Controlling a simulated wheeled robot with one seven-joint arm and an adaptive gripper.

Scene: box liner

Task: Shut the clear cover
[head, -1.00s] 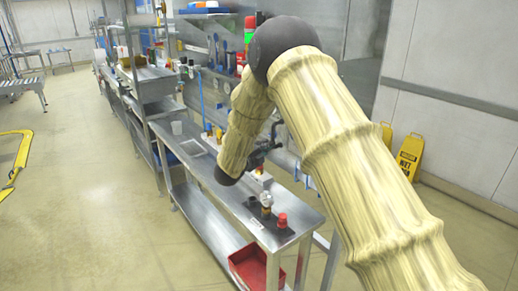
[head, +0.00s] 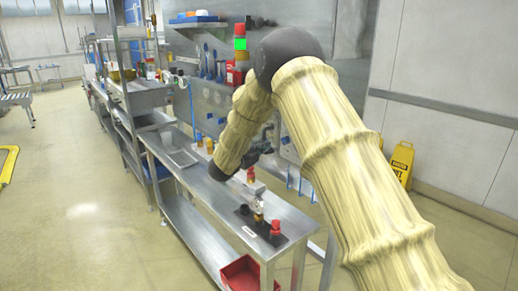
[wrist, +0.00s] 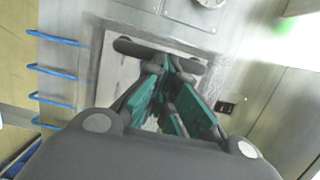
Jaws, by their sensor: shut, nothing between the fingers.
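My gripper (wrist: 168,72) is shut and empty, its green finger pads together in the wrist view. It points at a pale grey rectangular panel with a darker frame (wrist: 103,80) on a metal surface. I cannot tell whether this panel is the clear cover, or how far from it the fingertips are. The gripper hides much of the panel's middle. In the head view, my gripper (head: 262,148) is a small dark shape beside the back wall above the metal workbench, partly hidden by my arm. I cannot make out a clear cover there.
A red bin (head: 240,275) sits below. A signal light (head: 240,44) stands behind. Blue hooks (wrist: 58,72) stick out beside the panel. Floor at left is open.

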